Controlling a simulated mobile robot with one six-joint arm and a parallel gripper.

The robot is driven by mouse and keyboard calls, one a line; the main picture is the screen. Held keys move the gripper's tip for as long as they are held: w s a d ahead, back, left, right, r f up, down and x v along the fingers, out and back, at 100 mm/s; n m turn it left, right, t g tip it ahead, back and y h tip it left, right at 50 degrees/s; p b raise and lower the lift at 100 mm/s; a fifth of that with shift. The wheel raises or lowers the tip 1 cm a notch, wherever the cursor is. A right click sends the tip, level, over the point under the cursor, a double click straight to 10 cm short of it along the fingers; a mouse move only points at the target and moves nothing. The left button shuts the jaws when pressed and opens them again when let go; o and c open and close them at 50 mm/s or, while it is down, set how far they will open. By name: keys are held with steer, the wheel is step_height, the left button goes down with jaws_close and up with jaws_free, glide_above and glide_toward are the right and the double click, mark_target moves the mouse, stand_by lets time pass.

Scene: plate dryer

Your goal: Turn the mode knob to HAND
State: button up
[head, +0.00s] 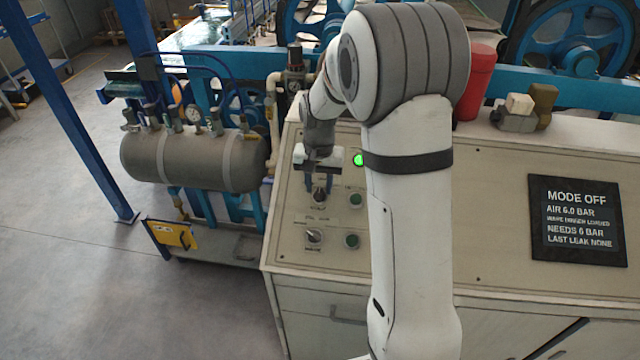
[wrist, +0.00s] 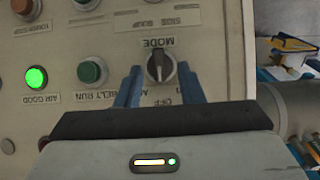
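The mode knob (wrist: 159,66) is a dark round knob with a pale pointer line. In the head view the knob (head: 319,195) is just below my gripper (head: 320,181). My gripper (wrist: 160,78) is open, with one blue finger on each side of the knob. I cannot tell whether the fingers touch it. The HAND mark is not readable; the fingers cover part of the lettering.
A green BELT RUN button (wrist: 92,70) and a lit AIR GOOD lamp (wrist: 36,78) are beside the knob. A second knob (head: 314,236) is lower on the panel (head: 480,200). A display (head: 577,222) reads MODE OFF, AIR 6.0 BAR. A red canister (head: 478,80) stands behind my arm.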

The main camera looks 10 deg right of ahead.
steer(key=shift+f, duration=0.7)
jaws_close()
